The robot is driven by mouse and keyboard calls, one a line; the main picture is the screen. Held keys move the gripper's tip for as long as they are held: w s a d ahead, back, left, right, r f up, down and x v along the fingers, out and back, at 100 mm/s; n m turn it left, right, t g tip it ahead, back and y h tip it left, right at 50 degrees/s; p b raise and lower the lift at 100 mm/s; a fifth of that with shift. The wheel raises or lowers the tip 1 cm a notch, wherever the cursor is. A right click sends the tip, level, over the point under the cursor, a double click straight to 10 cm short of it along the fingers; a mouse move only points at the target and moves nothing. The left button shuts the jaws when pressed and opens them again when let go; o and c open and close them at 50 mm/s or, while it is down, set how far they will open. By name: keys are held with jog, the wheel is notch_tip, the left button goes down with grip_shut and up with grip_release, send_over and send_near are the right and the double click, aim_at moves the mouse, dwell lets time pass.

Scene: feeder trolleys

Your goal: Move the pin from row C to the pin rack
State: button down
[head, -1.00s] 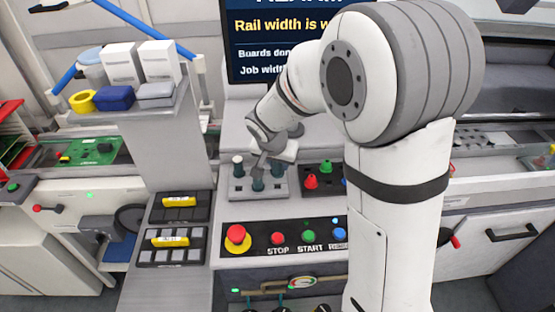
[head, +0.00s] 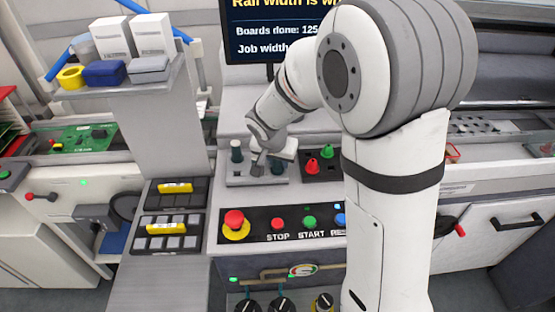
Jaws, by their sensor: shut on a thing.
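A grey block (head: 237,181) with dark teal pins stands on the machine's ledge, behind the button panel; it looks like the pin rack. One pin (head: 236,151) stands upright at its left and another (head: 278,166) shows at its right. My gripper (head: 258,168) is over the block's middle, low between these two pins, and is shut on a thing. That thing is small and mostly hidden by the fingers; it looks like a pin. I cannot tell whether it touches the block. No row C label is readable.
A dark block with red (head: 312,166) and green (head: 327,151) pieces stands just right of the grey block. The button panel (head: 292,238) with a red emergency button (head: 235,221) lies in front. A grey post with a loaded shelf (head: 130,85) rises at the left.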

jog(key=c, duration=0.9)
grip_release()
jog(key=shift+o, duration=0.2)
jog(key=shift+r, duration=0.15)
jog(key=shift+r+p, duration=2.2)
jog(key=shift+r, duration=1.75)
jog(key=shift+s, duration=0.1)
jog(key=s+d+r+n, duration=0.1)
jog(key=s+d+r, duration=0.1)
jog(key=s, duration=0.6)
jog(key=s+d+r+n+y, duration=0.1)
jog(key=s+d+r+n, duration=0.1)
jog(key=s+d, duration=0.3)
jog(key=s+d+r+n, duration=0.1)
jog(key=s+d+r, duration=0.2)
jog(key=s, duration=0.7)
jog(key=shift+s+d+r+g+y, duration=0.25)
jog(key=shift+s+r+g+y, duration=0.1)
jog(key=shift+r+g+y, duration=0.1)
